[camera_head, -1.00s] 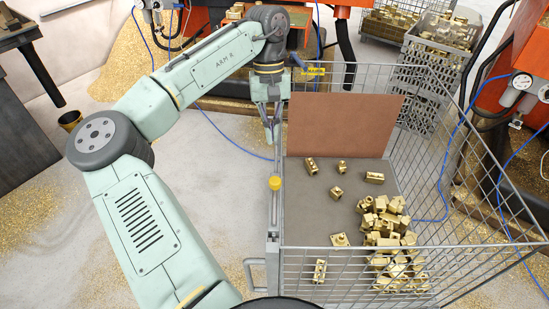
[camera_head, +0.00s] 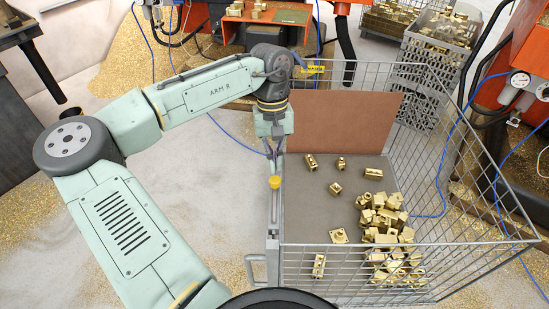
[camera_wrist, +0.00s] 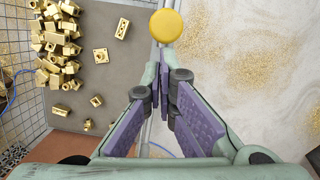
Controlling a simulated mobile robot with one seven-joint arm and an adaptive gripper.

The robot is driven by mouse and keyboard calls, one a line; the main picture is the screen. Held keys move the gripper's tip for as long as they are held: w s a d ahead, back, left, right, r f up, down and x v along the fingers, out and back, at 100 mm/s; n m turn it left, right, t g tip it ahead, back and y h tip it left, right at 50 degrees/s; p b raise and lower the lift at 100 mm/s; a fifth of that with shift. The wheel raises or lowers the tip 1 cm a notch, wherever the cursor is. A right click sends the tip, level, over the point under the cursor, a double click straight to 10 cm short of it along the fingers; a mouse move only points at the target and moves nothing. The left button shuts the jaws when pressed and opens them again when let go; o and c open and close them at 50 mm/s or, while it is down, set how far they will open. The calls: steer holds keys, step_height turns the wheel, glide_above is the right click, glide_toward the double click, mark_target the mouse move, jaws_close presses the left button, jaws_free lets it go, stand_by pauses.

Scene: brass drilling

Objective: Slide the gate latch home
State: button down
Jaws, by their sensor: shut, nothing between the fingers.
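The gate latch has a round yellow knob (camera_head: 274,182) on a grey metal rail (camera_head: 273,212) along the left side of the wire cage. In the wrist view the knob (camera_wrist: 166,26) is at the top centre, just beyond my fingertips. My gripper (camera_head: 275,154) points down over the rail, on the far side of the knob. In the wrist view its purple-padded fingers (camera_wrist: 163,62) come together at the tips with nothing between them. The tips look close to the knob; I cannot tell whether they touch it.
The wire cage (camera_head: 480,200) holds a brown panel (camera_head: 345,122) and a grey floor with several brass parts (camera_head: 385,222). A grey handle (camera_head: 256,270) sticks out at its near left corner. Floor left of the cage is open, with brass chips (camera_head: 40,205). Blue hoses hang around.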

mark_target(274, 177)
steer(key=s+p, duration=0.1)
steer(key=s, duration=0.3)
steer(key=shift+s, duration=0.25)
steer(key=shift+w, duration=0.1)
steer(key=shift+w+r+p, duration=0.2)
steer(key=shift+w+p, duration=0.1)
steer(key=w, duration=0.1)
steer(key=w+r, duration=0.1)
steer(key=w, duration=0.2)
steer(key=shift+a+r, duration=0.15)
steer(key=shift+a, duration=0.25)
steer(key=v, duration=0.8)
steer(key=shift+s+r+b, duration=0.15)
steer(key=shift+r+b, duration=0.1)
steer(key=shift+b, duration=0.15)
